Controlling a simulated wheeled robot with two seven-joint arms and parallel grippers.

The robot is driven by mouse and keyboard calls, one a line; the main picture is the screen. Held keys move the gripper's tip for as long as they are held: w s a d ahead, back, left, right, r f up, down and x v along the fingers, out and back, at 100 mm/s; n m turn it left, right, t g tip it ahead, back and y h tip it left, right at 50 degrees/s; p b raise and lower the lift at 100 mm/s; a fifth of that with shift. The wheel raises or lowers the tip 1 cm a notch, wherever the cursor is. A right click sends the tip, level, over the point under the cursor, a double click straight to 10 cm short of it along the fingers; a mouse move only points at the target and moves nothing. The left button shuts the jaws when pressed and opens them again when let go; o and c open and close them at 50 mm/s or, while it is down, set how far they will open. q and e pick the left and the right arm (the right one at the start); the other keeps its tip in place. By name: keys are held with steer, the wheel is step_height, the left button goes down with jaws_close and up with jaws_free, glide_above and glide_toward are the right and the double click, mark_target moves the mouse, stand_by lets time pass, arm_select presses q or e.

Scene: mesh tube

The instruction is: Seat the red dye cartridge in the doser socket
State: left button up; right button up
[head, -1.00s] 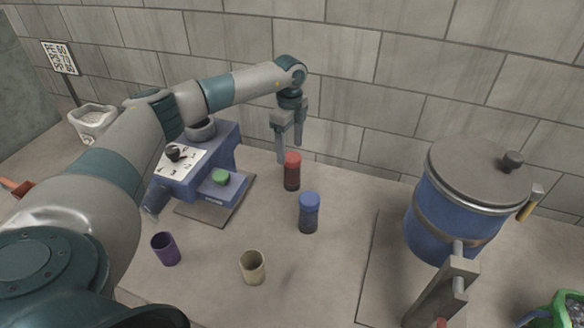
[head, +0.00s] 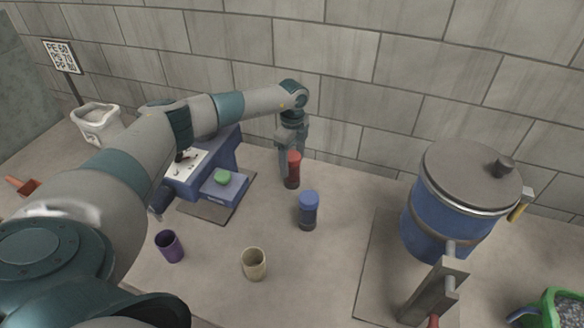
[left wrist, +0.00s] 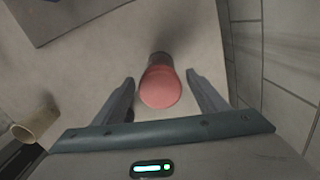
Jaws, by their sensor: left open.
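The red dye cartridge (head: 293,172), red on top and dark below, stands upright on the table near the wall. My left gripper (head: 291,160) is lowered around it, fingers pointing down and open. In the left wrist view the red top (left wrist: 160,88) lies between the two spread fingers of the left gripper (left wrist: 160,78), with a gap visible on each side. The blue doser (head: 233,152) stands left of the cartridge, with a green round piece (head: 222,177) on its low front block. My arm partly hides the doser, and I cannot make out an empty socket. My right gripper is not in view.
A blue-capped cartridge (head: 308,211) stands in front of the red one. A purple cup (head: 169,246) and a beige cup (head: 254,264) stand at the front. A lidded blue pot (head: 437,225) is at right. The table between cartridges and pot is clear.

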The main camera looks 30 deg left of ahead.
arm_select(q)
steer(key=shift+d+f+p, duration=0.1)
steer(key=shift+f+p, duration=0.35)
steer(key=shift+f, duration=1.05)
steer(key=c, duration=1.2)
